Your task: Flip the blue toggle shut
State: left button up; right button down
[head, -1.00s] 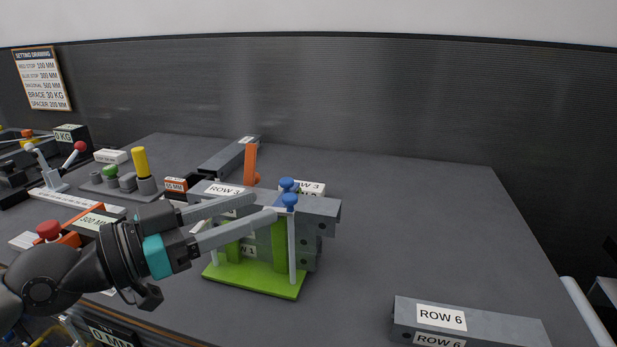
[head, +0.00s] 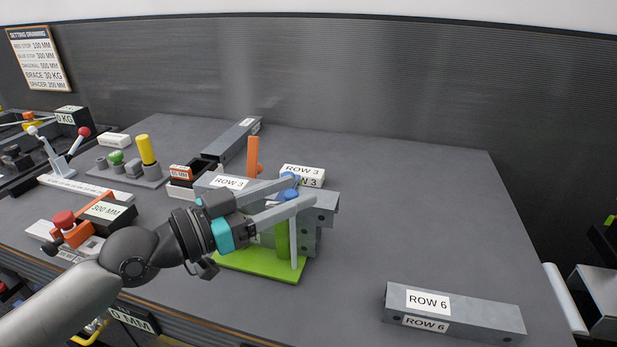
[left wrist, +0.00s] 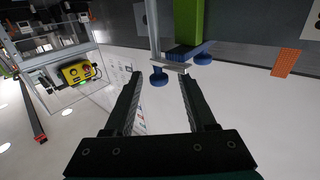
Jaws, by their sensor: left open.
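A green clamp fixture (head: 262,264) stands near the table's front edge, against grey ROW 3 blocks. Its blue toggle knob (head: 288,193) is partly hidden behind my fingers in the head view. The left wrist view shows two blue knobs, one near the fingertips (left wrist: 158,78) on a pale upright lever and one farther right (left wrist: 203,58) by the green post. My left gripper (head: 306,190) is open, its fingers reaching over the fixture at knob height. In the left wrist view the nearer knob appears between the fingertips (left wrist: 161,77); contact cannot be told. My right gripper is not in view.
Grey ROW 3 blocks (head: 325,202) stand just behind the fixture, with an orange upright handle (head: 253,156) beyond. A ROW 6 beam (head: 455,318) lies at the front right. A red-knobbed clamp (head: 64,220) stands at the left. The table's right side is mostly clear.

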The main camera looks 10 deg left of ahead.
pick_arm(q)
jog(key=shift+p+x, duration=0.35)
jog(key=shift+x, duration=1.55)
grip_shut()
